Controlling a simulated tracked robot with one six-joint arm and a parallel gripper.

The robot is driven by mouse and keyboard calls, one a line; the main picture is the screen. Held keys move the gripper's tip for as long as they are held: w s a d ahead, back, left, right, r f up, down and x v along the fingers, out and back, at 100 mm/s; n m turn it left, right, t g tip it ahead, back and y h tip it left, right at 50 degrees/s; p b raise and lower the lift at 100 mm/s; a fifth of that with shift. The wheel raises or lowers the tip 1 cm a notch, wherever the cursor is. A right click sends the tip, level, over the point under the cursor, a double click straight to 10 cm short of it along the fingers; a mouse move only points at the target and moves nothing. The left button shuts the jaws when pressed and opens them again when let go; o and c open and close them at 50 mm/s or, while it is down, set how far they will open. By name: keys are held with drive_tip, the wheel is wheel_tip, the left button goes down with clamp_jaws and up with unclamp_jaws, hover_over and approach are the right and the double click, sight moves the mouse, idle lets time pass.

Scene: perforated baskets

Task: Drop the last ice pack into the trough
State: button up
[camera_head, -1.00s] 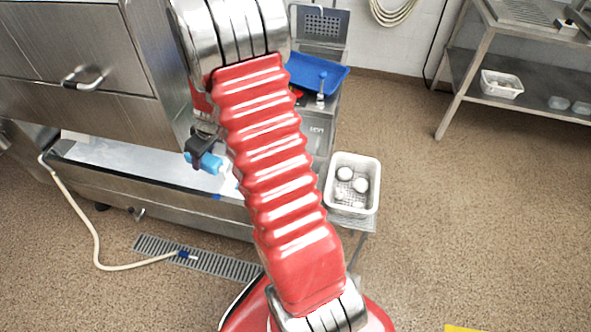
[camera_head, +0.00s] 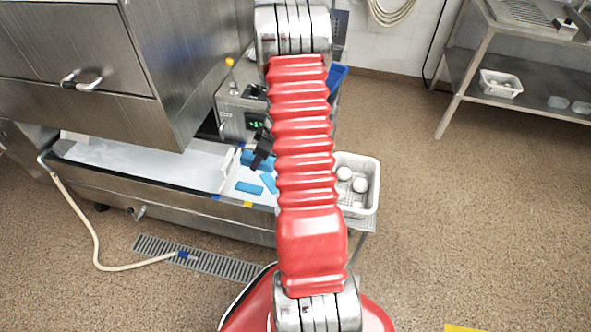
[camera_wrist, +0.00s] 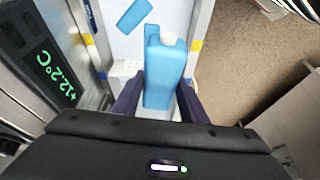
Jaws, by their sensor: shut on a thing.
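My gripper (camera_wrist: 160,103) is shut on a blue ice pack (camera_wrist: 166,78) with a pale cap, held between its dark fingers over the trough in the wrist view. In the head view my dark gripper (camera_head: 263,152) is partly hidden by my arm. The trough (camera_head: 150,190) is a long steel basin with a pale inside, below the steel cabinet. Loose blue ice packs lie in its right end, one (camera_head: 249,187) near the front edge and another (camera_head: 268,183) beside it. A loose pack (camera_wrist: 133,15) also shows in the wrist view. Whether the held pack touches those below, I cannot tell.
A steel unit with a green display (camera_head: 240,115) stands behind the trough's right end; it reads +12.2°C in the wrist view (camera_wrist: 45,75). A white perforated basket (camera_head: 372,195) with round white items stands right of my arm.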

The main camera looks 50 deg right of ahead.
drive_tip(key=s+d+f+n, duration=0.1)
drive_tip(key=s+d+f, duration=0.6)
drive_tip(key=s+d, duration=0.3)
drive_tip(key=shift+f, duration=0.35)
drive_tip(key=shift+s+d+f, duration=0.1)
wheel_tip(320, 180, down, 14)
drive_tip(key=shift+r, duration=0.25)
idle(0.9)
drive_tip(key=o, duration=1.4)
drive_tip(key=v, duration=1.4)
